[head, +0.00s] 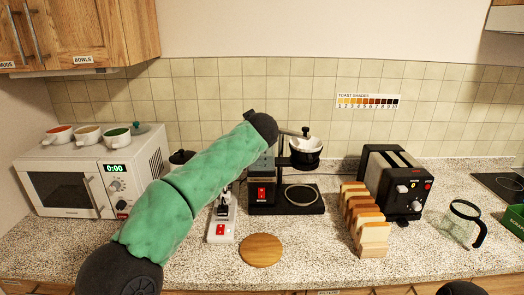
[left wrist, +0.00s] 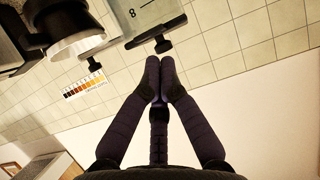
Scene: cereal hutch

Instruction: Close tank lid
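The coffee machine (head: 262,193) stands mid-counter with a red switch, and my green left arm covers much of its upper part. In the left wrist view, which looks upside down, its clear tank (left wrist: 150,14) carries a figure 8. A dark lid (left wrist: 145,36) with a small black tab runs along the tank's edge; I cannot tell how far open it is. My left gripper (left wrist: 159,62) has its fingertips together, empty, close to the tab; contact is unclear. In the head view the gripper is hidden behind the arm's end. My right gripper is not in view.
A white filter cone (head: 306,144) sits at the machine's right. A toast rack (head: 372,251), black toaster (head: 398,180) and glass jug (head: 460,222) stand further right. A microwave (head: 70,188) is at left. A wooden disc (head: 261,250) lies in front.

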